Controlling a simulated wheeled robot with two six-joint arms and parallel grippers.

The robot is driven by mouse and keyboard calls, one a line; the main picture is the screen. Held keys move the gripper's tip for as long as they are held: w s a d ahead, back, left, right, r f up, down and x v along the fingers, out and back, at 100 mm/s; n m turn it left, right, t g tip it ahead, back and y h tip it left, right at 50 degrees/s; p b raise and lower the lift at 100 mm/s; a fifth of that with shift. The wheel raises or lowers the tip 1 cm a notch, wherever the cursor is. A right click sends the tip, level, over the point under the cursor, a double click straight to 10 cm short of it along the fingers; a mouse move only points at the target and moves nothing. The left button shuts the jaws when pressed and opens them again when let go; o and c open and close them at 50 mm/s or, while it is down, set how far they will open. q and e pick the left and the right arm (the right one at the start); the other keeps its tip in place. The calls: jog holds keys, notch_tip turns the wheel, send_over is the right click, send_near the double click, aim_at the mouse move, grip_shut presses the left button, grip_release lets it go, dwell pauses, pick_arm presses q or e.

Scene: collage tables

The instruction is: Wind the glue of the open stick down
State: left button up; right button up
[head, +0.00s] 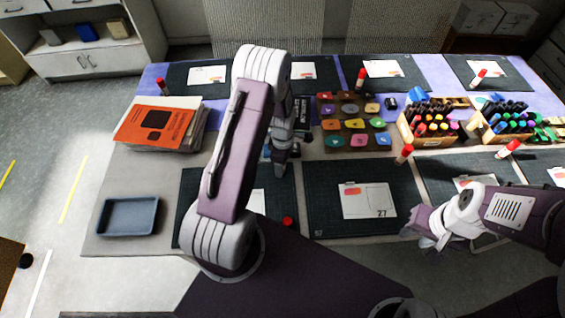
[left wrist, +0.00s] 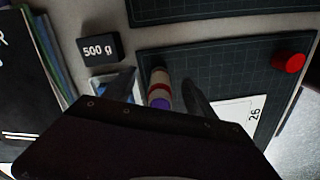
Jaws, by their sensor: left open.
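The open glue stick (left wrist: 159,84) shows in the left wrist view, pale with a red band and purple glue at its bare end. It is at the edge of a dark mat, close to my left gripper (left wrist: 163,97), which is open; a finger shows just right of the stick. I cannot tell whether they touch. In the head view my left gripper (head: 282,158) points down at the mat's far edge, and the arm hides the stick. A red cap (head: 287,222) lies on the mat, also seen in the left wrist view (left wrist: 289,63). My right gripper (head: 424,234) is over the table's front right, its jaw gap unclear.
A black 500 g block (left wrist: 98,47) is left of the stick. A blue tray (head: 128,217) and orange book (head: 160,122) are at left. A tray of coloured discs (head: 328,112) and marker crates (head: 405,128) stand behind.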

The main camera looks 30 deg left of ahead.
pick_arm(q)
jog(key=shift+o, duration=0.5)
jog(key=shift+r, duration=0.1)
notch_tip(320, 180, up, 8)
jog(key=p, duration=0.6)
jog(key=shift+f, duration=0.35)
